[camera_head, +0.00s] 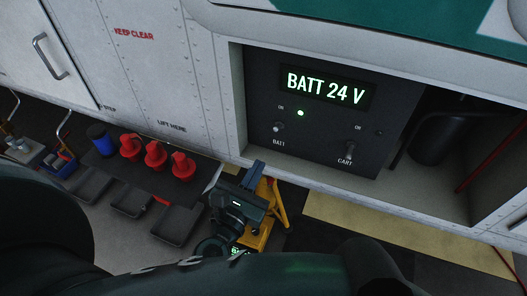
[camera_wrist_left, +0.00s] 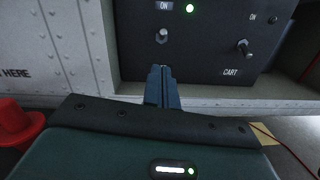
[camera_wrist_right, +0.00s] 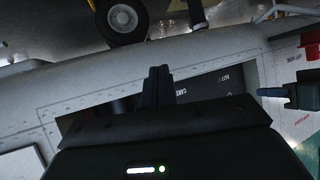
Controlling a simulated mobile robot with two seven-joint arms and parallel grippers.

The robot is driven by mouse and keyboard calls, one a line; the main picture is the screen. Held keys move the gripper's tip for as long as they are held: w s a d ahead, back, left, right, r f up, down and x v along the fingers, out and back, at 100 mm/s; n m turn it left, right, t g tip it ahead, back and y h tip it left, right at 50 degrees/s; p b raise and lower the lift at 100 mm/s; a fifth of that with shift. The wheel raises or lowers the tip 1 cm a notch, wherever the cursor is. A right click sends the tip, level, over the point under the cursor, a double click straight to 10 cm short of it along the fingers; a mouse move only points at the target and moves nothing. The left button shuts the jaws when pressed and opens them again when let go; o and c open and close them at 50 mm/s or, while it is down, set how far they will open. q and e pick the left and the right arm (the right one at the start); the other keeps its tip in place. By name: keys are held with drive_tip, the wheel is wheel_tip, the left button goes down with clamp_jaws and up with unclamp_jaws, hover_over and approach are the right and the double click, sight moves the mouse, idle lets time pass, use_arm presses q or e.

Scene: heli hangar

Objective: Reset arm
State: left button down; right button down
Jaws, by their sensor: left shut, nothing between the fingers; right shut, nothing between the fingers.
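My left gripper (camera_head: 257,172) is shut and empty in front of the lower edge of the dark control panel (camera_head: 255,85). In the left wrist view its closed fingertips (camera_wrist_left: 160,72) are below the BATT toggle (camera_wrist_left: 162,36), apart from it. The CART toggle (camera_wrist_left: 244,48) is to the right. In the head view, the display (camera_head: 325,88) reads "BATT 24 V" and a green light (camera_head: 300,113) glows above the BATT toggle (camera_head: 278,127). My right gripper (camera_wrist_right: 157,72) is shut and empty in the right wrist view, with the panel (camera_wrist_right: 205,88) beyond it, upside down.
The white riveted fuselage (camera_head: 190,85) surrounds the panel recess. Red containers (camera_head: 155,155), a blue cup (camera_head: 100,138) and several dark trays (camera_head: 178,224) are at the lower left. A yellow stand (camera_head: 280,205) is just below the left gripper. A wheel (camera_wrist_right: 123,18) shows in the right wrist view.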

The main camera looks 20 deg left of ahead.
use_arm(q)
drive_tip(key=s+f+n+g+h+p, duration=0.1)
drive_tip(key=s+f+n+g, duration=0.3)
drive_tip(key=n, duration=1.3)
drive_tip(key=s+f+n+g+h+p, duration=0.1)
drive_tip(key=s+f+n+g+p, duration=0.3)
drive_tip(key=n, duration=1.4)
drive_tip(key=shift+s+d+f+n, duration=0.3)
drive_tip(key=shift+s+d+f, duration=0.15)
drive_tip(key=shift+s, duration=0.4)
use_arm(e)
drive_tip(key=shift+s+d+r+g+h, duration=0.2)
drive_tip(key=shift+d+r, duration=0.05)
drive_tip(key=shift+d, duration=0.15)
drive_tip(key=shift+s+d+r+g+h, duration=0.2)
drive_tip(key=shift+d+r, duration=0.05)
drive_tip(key=shift+d, duration=0.15)
